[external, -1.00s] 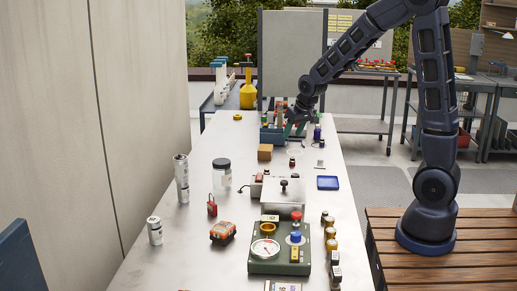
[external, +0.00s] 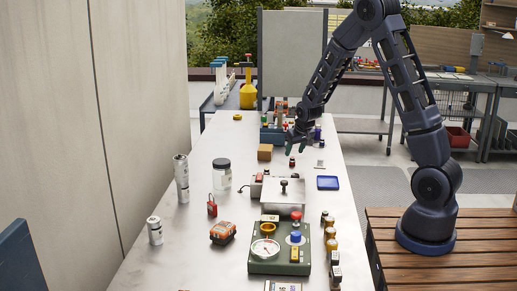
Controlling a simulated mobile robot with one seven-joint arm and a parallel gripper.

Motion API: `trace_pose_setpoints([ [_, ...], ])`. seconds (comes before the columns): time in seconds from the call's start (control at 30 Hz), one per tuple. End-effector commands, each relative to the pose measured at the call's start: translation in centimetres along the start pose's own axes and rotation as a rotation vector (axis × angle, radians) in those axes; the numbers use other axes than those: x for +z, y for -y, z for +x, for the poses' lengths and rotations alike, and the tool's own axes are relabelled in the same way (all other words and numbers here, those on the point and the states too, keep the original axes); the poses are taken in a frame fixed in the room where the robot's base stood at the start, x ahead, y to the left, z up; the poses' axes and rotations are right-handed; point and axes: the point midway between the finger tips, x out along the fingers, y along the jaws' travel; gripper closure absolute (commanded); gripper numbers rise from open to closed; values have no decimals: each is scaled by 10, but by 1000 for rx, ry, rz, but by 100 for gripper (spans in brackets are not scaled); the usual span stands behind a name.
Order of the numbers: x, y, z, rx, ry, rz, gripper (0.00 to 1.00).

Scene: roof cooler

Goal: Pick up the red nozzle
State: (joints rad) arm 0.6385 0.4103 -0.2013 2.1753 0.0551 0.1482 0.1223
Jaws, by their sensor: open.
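My gripper (external: 297,149) is open and empty in the external view, hanging above the far part of the long metal table (external: 200,250). Its fingers point down. A small dark red piece (external: 292,162) stands on the table just below and slightly left of the gripper, apart from it. It may be the red nozzle, but it is too small to tell for sure.
A metal box (external: 283,191) and a green gauge panel (external: 280,255) stand in front.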

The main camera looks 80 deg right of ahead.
Motion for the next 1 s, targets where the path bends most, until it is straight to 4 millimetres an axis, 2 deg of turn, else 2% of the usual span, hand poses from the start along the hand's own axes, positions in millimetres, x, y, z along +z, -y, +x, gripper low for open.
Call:
trace_pose_setpoints([
  [0.27,0,-1,12,0,2,0,51],
  [0.6,0,-4,51,0,1,0,51],
  [0.87,-1,-3,55,-1,0,0,51],
  [0.9,-1,-3,55,-1,0,0,53],
  [1.0,-1,-3,55,-1,0,0,72],
])
